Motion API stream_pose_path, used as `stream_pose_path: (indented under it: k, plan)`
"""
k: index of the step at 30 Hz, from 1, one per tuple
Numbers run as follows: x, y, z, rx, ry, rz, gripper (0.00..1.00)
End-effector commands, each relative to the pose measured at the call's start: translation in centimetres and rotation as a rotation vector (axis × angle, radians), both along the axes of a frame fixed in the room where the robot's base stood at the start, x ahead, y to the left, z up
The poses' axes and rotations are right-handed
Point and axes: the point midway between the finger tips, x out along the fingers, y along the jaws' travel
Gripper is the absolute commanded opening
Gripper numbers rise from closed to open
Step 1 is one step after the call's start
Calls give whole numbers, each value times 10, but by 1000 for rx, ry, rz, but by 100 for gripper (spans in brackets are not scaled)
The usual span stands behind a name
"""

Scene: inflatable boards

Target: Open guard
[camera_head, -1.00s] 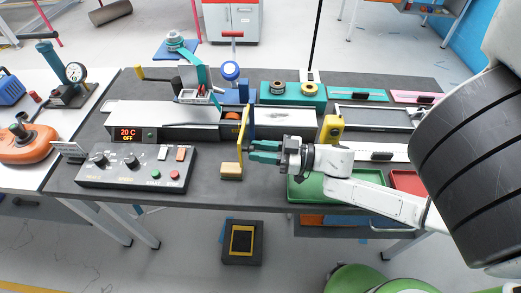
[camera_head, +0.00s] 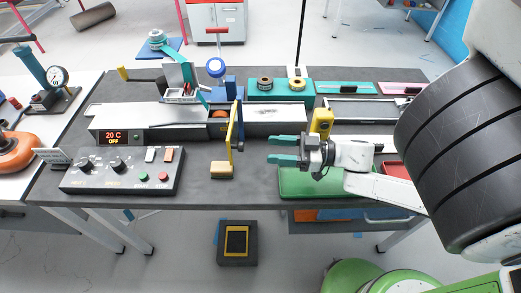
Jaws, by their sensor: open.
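A thin upright panel with a yellow edge, which looks like the guard (camera_head: 233,125), stands edge-on at the front of the long grey machine (camera_head: 180,115). A dark fitting shows at its lower right side. I cannot tell from this angle how far it is swung. My gripper (camera_head: 273,150) has teal fingers and is to the right of the panel, pointing left. Its fingers are apart, with nothing between them, and a clear gap separates them from the panel.
A control box (camera_head: 122,170) with knobs and buttons sits front left. A yellow block (camera_head: 221,170) lies below the panel. A green tray (camera_head: 312,182) is under my gripper, and a yellow tool (camera_head: 321,121) stands behind it. A teal spool holder (camera_head: 281,91) is farther back.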

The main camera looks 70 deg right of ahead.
Motion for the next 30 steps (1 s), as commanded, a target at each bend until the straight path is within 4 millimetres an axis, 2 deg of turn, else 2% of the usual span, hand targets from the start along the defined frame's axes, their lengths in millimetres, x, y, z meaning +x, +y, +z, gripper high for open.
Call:
stream_pose_path:
  k: [1,6,17,26,30]
  plan:
    - [-10,-2,-2,-1,3,-2,54]
    - [-28,-6,-1,1,1,-1,54]
    - [-34,-7,0,1,0,0,54]
    - [-30,-6,1,1,2,-13,27]
    - [-10,-5,-1,-6,27,-100,14]
